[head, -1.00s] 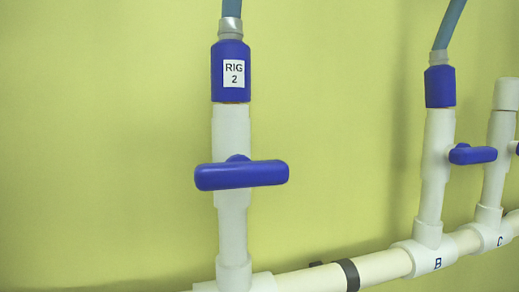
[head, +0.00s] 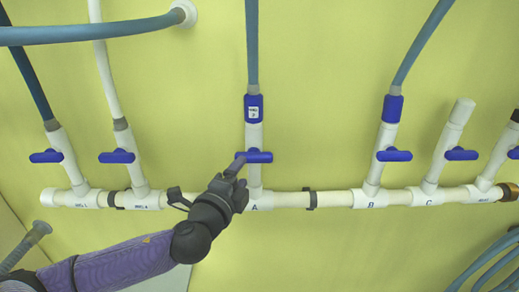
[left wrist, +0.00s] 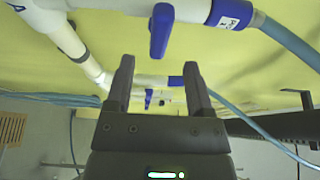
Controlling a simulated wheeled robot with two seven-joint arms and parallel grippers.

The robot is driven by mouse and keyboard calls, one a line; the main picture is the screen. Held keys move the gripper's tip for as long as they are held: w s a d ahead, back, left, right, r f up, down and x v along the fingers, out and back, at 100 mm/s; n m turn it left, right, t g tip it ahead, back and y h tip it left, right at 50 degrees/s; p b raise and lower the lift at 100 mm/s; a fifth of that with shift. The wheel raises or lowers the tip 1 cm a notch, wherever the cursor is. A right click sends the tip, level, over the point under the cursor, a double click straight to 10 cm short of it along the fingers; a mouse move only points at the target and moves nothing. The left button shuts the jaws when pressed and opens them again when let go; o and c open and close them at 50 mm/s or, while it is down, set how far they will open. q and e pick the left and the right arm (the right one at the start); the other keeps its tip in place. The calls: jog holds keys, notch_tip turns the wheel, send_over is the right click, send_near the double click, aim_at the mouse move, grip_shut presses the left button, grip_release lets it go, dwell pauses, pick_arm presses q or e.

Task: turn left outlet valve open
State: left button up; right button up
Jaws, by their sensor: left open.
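The valve marked A has a blue bar handle (head: 262,157) set crosswise on a white upright pipe, below a blue collar (head: 253,108) with a white label. My left gripper (head: 238,165) is at the left end of this handle; the head view does not show clearly whether they touch. In the left wrist view my left gripper (left wrist: 158,75) is open with nothing between its fingers. The blue handle (left wrist: 161,30) shows beyond the fingertips, roughly in line with the gap. My right gripper is not in view.
A white horizontal pipe (head: 335,199) runs along the yellow-green wall. Other blue crosswise handles stand left (head: 117,156) and right (head: 394,155). Blue hoses (head: 251,45) rise above, and one crosses the upper left. Coiled hoses (head: 490,262) hang at the lower right.

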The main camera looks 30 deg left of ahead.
aim_at(251, 161)
pick_arm(q)
jog(key=w, duration=0.2)
jog(key=w+p, duration=0.1)
jog(key=w, duration=0.1)
jog(key=w+a, duration=0.1)
jog(key=w, duration=0.2)
grip_shut()
